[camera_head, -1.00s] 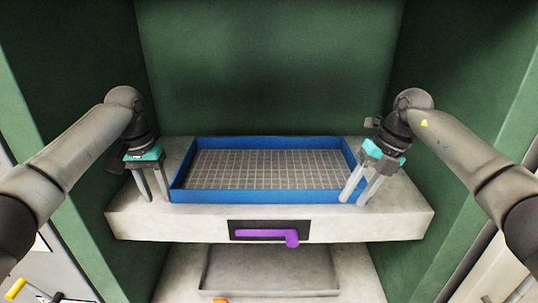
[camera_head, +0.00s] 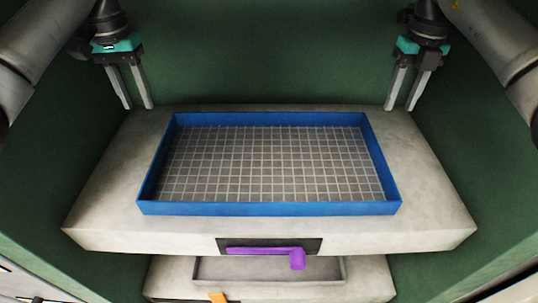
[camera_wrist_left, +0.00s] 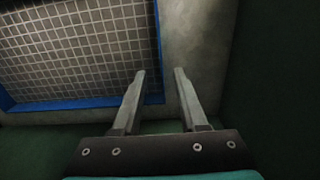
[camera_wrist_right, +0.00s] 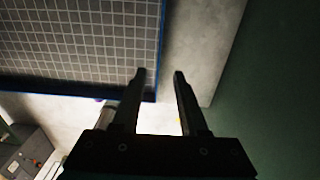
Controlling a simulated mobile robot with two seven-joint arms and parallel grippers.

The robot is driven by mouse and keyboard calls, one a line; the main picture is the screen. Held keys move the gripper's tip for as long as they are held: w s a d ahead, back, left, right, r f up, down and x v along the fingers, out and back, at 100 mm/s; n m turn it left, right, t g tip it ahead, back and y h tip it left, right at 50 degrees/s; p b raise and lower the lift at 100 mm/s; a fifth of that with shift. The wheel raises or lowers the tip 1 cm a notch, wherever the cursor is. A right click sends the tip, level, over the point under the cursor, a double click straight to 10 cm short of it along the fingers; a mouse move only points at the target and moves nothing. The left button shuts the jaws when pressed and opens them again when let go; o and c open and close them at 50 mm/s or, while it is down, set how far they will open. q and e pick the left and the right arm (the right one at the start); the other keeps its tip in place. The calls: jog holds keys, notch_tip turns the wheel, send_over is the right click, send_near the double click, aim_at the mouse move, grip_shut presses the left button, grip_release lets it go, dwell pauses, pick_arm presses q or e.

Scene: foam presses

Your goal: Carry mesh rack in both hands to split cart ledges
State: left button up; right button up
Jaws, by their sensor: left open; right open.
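The mesh rack, with a blue rim (camera_head: 268,209) and a grey grid floor, rests flat on a pale stone-like shelf (camera_head: 425,190) inside a green bay. My left gripper (camera_head: 139,106) is open and empty, raised beyond the rack's far left corner. My right gripper (camera_head: 399,108) is open and empty, raised beyond its far right corner. The rack's rim also shows in the left wrist view (camera_wrist_left: 75,104) and the right wrist view (camera_wrist_right: 160,50), with neither gripper around it. I do not see the split cart ledges.
A purple handle (camera_head: 265,251) sits in a dark recess in the shelf's front. Below is a lower shelf with a shallow grey tray (camera_head: 330,269) and an orange piece (camera_head: 217,297). Green walls (camera_head: 470,130) stand close on both sides and behind.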

aim_at(158, 149)
pick_arm(q)
notch_tip(158, 149, down, 15)
jog(key=shift+w+f, duration=0.1)
jog(key=shift+f, duration=0.1)
pick_arm(e)
notch_tip(158, 149, down, 15)
jog(key=shift+w+f, duration=0.1)
jog(key=shift+f, duration=0.1)
pick_arm(q)
grip_shut()
pick_arm(e)
grip_shut()
pick_arm(q)
jog(key=shift+r, duration=0.1)
pick_arm(e)
jog(key=shift+r, duration=0.15)
dwell(0.6)
